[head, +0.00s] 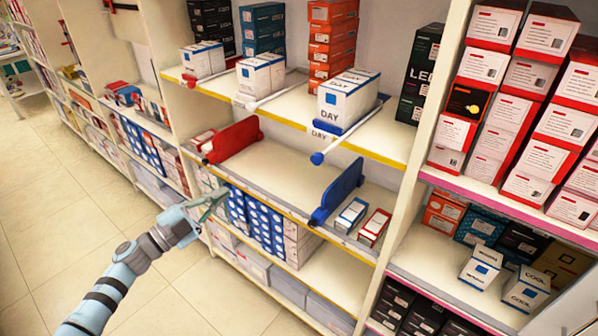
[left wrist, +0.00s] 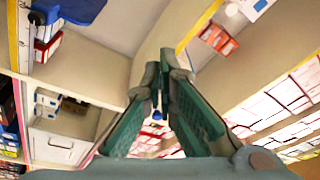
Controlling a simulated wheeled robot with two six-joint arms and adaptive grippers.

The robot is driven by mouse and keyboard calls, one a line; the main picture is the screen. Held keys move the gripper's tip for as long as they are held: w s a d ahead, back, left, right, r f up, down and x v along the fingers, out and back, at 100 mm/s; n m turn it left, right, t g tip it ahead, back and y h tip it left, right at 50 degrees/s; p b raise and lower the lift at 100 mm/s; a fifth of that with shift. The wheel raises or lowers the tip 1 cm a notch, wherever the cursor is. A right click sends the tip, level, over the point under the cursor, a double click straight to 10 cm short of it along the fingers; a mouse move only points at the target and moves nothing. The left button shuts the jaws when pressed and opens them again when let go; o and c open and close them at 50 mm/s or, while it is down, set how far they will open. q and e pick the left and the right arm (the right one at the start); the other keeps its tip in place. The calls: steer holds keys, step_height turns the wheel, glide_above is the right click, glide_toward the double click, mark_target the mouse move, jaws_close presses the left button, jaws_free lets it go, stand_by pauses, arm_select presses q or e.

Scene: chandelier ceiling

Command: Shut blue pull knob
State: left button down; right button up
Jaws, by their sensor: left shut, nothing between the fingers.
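The blue pull knob (head: 317,158) is a small ball at the front end of a rod that sticks out past the shelf edge, below a white and blue "DAY" box (head: 346,98). My right gripper is not in view.
Another rod with a white knob (head: 250,106) sticks out further left, and a red knob (head: 191,83) beyond. A red divider (head: 236,139) and a blue divider (head: 338,192) stand on the shelf below. The tiled floor (head: 70,215) at the left is clear.

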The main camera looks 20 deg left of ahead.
arm_select(q)
steer(key=s+d+r+m+g+h, duration=0.65)
steer(key=d+r+m+g, duration=0.3)
steer(key=r+m, duration=0.35)
steer(key=w+f+p+x, duration=0.1)
steer(key=p+x, duration=0.1)
steer(key=x, duration=1)
steer(key=shift+w+a+f+m+g+p, duration=0.15)
steer(key=shift+w+a+m+g+p, duration=0.1)
steer(key=shift+a+m+g+p, duration=0.15)
